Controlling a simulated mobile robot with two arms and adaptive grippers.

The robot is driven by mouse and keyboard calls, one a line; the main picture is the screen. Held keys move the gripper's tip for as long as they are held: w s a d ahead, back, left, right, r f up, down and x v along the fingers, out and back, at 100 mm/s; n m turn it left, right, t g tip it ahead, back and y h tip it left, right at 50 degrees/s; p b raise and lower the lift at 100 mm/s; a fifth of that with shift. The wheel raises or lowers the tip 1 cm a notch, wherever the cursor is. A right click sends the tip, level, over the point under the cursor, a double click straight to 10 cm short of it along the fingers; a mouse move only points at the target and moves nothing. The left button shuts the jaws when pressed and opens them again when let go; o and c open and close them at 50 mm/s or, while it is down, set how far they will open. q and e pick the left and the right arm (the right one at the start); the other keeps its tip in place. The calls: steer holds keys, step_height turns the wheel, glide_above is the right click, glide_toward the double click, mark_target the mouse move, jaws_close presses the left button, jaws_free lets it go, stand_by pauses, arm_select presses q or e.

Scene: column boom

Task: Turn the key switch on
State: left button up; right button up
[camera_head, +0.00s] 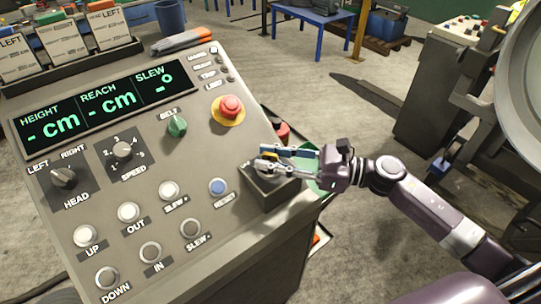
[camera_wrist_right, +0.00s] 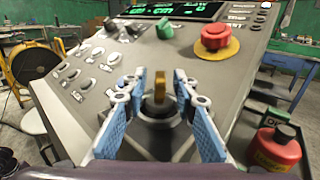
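The key switch (camera_head: 268,188) is a dark box at the right edge of the sloped grey console. In the right wrist view a gold key (camera_wrist_right: 158,95) stands upright in its round dark keyhole. My right gripper (camera_head: 264,158) reaches in from the right, over the switch. In the right wrist view its blue-padded fingers (camera_wrist_right: 160,88) are apart, one on each side of the key, with gaps visible between them and the key. In the head view the fingers partly hide the key and the switch's label. My left gripper is not in view.
A red emergency button (camera_head: 230,107) on a yellow ring stands above the switch. A blue button (camera_head: 217,187) lies just left of it. A green knob (camera_head: 176,125) is further up. A red canister (camera_wrist_right: 275,149) stands beside the console in the wrist view.

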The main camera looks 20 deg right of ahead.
jaws_close()
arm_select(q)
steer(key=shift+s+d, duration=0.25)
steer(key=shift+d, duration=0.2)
